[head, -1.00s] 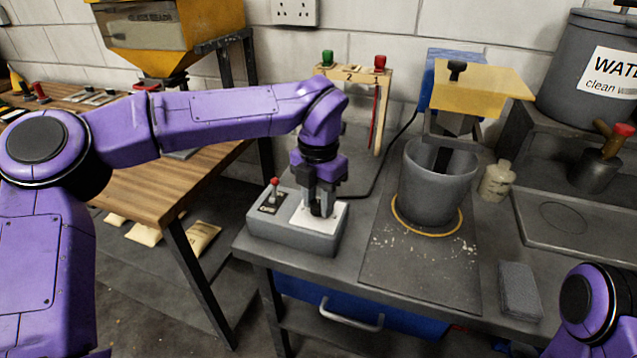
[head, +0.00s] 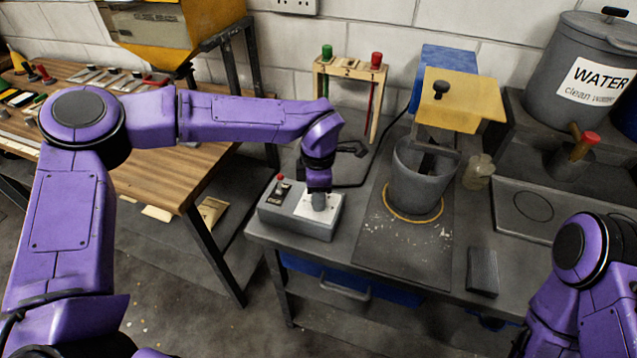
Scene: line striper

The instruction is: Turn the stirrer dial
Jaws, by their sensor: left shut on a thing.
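The grey stirrer control box (head: 287,221) stands at the left front of the grey bench. It has a white plate (head: 332,204) on top and a small red-tipped switch (head: 279,179) to its left. My left gripper (head: 319,205) points down over the white plate and is shut on the stirrer dial, which the fingers and wrist mostly hide. How far the dial is turned cannot be seen. The stirrer, with a yellow top (head: 460,95), stands behind the grey bucket (head: 424,180). My right arm shows at the lower right; its gripper is out of view.
A wooden stand (head: 350,72) with green and red handles stands behind the box. A dark cable runs behind my left wrist. A bottle (head: 478,171), a grey block (head: 482,271) and a water container (head: 575,75) are to the right. A wooden table (head: 170,170) is at left.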

